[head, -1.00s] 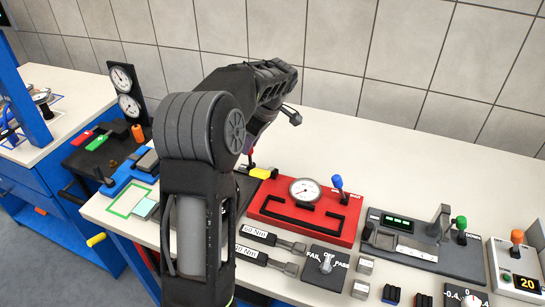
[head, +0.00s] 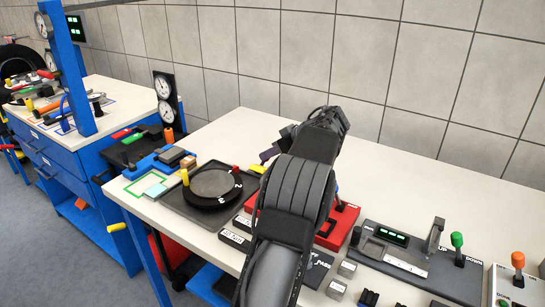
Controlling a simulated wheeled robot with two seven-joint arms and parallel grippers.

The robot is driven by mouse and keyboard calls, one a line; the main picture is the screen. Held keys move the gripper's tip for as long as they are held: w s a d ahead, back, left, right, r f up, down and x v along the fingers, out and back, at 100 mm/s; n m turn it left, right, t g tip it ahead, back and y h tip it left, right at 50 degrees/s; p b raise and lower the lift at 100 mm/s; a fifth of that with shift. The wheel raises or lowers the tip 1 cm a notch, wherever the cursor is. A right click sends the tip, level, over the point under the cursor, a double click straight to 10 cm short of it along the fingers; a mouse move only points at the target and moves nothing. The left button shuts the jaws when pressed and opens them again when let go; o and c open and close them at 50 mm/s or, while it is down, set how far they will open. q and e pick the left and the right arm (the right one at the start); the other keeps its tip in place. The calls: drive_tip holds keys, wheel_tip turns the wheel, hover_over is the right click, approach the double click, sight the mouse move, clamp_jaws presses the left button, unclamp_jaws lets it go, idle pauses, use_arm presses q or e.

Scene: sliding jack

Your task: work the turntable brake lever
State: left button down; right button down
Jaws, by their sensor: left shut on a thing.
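The turntable (head: 211,185) is a black disc with white numbers and a grey centre, set on a dark tray. A yellow peg (head: 184,178) stands at its left rim and a red knob (head: 236,169) at its right rim. A small yellow piece (head: 258,168) shows just right of it. My left gripper (head: 268,153) is low beside that yellow piece, largely hidden behind my own arm. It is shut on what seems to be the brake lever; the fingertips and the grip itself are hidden. My right gripper is not in view.
A red panel (head: 335,228) is partly behind my arm. A dark panel with a green display (head: 390,238) and a green-knobbed lever (head: 457,241) is to the right. A blue fixture (head: 165,163) and twin gauges (head: 166,97) are left. The bench's back strip is clear.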

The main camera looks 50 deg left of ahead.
use_arm(q)
drive_tip(key=shift+w, duration=0.1)
drive_tip(key=c, duration=1.2)
unclamp_jaws()
drive_tip(key=shift+c, duration=0.2)
drive_tip(key=shift+d, duration=0.1)
drive_tip(key=b+v, duration=0.1)
drive_tip(key=v, duration=0.6)
drive_tip(key=shift+d+r, duration=0.2)
drive_tip(key=shift+d, duration=0.05)
drive_tip(key=shift+f, duration=0.1)
